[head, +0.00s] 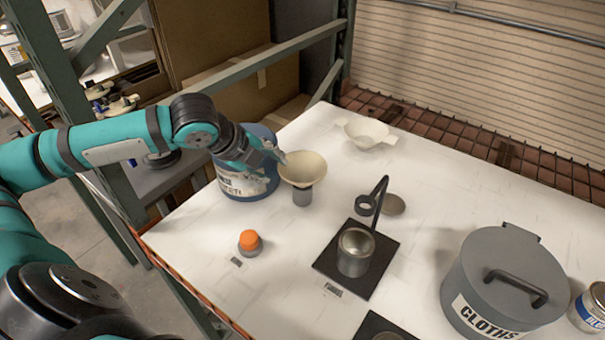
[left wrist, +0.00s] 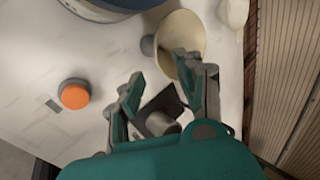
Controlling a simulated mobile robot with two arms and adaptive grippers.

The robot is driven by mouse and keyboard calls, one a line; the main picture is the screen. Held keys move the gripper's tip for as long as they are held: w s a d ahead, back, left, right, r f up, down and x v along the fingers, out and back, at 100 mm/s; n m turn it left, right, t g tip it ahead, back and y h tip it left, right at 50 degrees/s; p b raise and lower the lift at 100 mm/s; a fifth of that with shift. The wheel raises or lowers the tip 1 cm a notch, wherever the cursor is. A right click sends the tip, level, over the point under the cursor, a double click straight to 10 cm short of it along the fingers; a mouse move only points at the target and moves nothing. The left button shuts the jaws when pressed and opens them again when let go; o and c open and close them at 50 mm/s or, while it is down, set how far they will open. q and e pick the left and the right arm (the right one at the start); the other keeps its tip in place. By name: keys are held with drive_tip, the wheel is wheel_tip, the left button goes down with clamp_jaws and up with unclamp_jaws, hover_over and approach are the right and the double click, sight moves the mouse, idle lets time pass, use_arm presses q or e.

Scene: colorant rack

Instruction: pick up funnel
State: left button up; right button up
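The funnel (head: 303,167) is a cream, wide-mouthed cone above a short grey cylinder on the white table. It also shows in the left wrist view (left wrist: 183,32), at the top centre. My left gripper (head: 268,158) is at the funnel's left rim in the head view. In the left wrist view its two fingers (left wrist: 159,72) are spread apart with nothing held between them. One fingertip overlaps the funnel's mouth there; I cannot tell whether it touches. My right gripper is not in view.
A blue-grey bucket (head: 243,183) stands close behind and left of the funnel. An orange-capped item (head: 249,240) sits in front. A metal cup (head: 355,252) on a black mat, a white bowl (head: 368,133) and a grey CLOTHS bin (head: 503,280) stand right.

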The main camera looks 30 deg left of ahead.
sight(286, 177)
use_arm(q)
drive_tip(key=shift+x, duration=1.15)
drive_tip(key=shift+w+d+f+p, duration=0.15)
drive_tip(key=shift+w+f+p, duration=0.05)
drive_tip(key=shift+f+p, duration=0.1)
drive_tip(key=p+x, duration=0.1)
drive_tip(key=x, duration=0.2)
drive_tip(key=shift+w+d+f, duration=0.1)
drive_tip(key=shift+w+f, duration=0.05)
drive_tip(key=shift+f, duration=0.05)
drive_tip(key=shift+w+f, duration=0.25)
drive_tip(key=shift+f, duration=0.15)
drive_tip(key=shift+s, duration=0.1)
drive_tip(key=shift+r, duration=0.1)
drive_tip(key=shift+c, duration=1.3)
clamp_jaws()
